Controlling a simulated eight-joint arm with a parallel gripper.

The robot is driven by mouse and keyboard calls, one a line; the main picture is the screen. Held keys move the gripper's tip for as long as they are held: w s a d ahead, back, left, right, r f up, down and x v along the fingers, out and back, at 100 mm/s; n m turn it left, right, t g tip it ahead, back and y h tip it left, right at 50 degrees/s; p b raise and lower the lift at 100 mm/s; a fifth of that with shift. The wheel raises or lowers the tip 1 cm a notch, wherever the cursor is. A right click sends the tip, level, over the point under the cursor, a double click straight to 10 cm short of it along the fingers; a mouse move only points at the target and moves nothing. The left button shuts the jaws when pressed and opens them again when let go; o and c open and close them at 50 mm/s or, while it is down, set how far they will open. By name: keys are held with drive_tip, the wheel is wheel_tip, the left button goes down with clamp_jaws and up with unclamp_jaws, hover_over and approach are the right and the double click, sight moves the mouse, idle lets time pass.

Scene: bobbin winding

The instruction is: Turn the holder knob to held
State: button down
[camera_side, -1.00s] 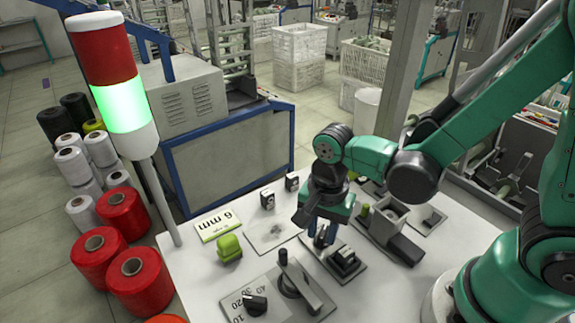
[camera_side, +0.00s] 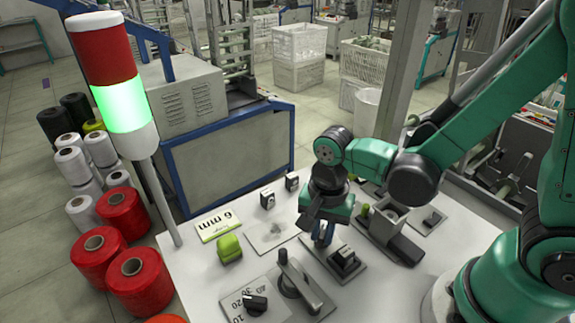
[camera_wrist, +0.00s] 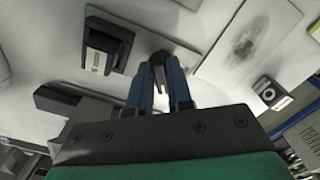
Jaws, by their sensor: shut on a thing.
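My gripper (camera_side: 322,240) points down over the back edge of a grey plate (camera_side: 318,256) on the white table. Its blue fingers are shut on a small dark knob (camera_wrist: 157,62), which shows between the fingertips in the wrist view. In the side view the fingers mostly hide the knob. A black block (camera_side: 345,258) with a pale label stands on the same plate beside the fingers; it also shows in the wrist view (camera_wrist: 106,45). I cannot read any held mark at the knob.
In front are a numbered black dial (camera_side: 254,302) and an upright lever (camera_side: 288,268). To the left are a green button (camera_side: 229,248) and a 6 mm card (camera_side: 217,225). A grey fixture (camera_side: 390,222) stands right of the gripper. A signal tower (camera_side: 122,100) glows green.

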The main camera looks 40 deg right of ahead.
drive_tip(key=n, duration=0.5)
drive_tip(key=shift+s+d+n, duration=0.1)
drive_tip(key=shift+s+n, duration=0.05)
drive_tip(key=shift+n, duration=0.25)
drive_tip(key=n, duration=0.5)
drive_tip(key=shift+d, duration=0.15)
drive_tip(key=c, duration=1.1)
unclamp_jaws()
drive_tip(key=shift+r, duration=2.8)
